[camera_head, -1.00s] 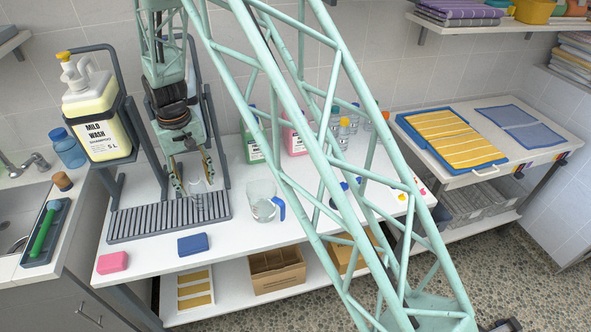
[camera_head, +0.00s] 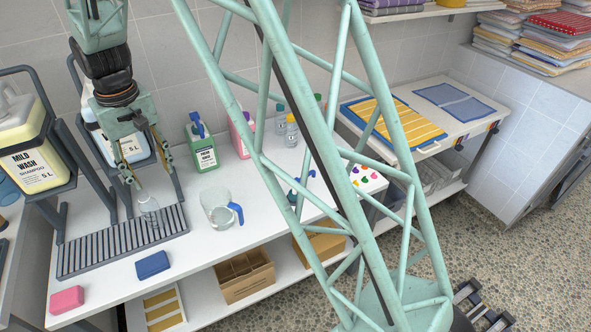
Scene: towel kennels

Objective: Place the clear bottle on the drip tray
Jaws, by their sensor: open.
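The clear bottle (camera_head: 150,212) stands upright on the slatted grey drip tray (camera_head: 95,253), near the tray's right end. My gripper (camera_head: 148,171) is open, its two fingers spread apart and pointing down. The fingertips are at about the height of the bottle's top or just above it in the picture, with no finger seen closed on it. I cannot tell whether a finger touches the bottle.
A clear jug with a blue handle (camera_head: 215,208) stands right of the tray. A green bottle (camera_head: 203,152) is behind it. A blue sponge (camera_head: 153,265) and a pink sponge (camera_head: 66,299) lie in front. Shampoo canisters (camera_head: 30,160) on stands are behind the tray.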

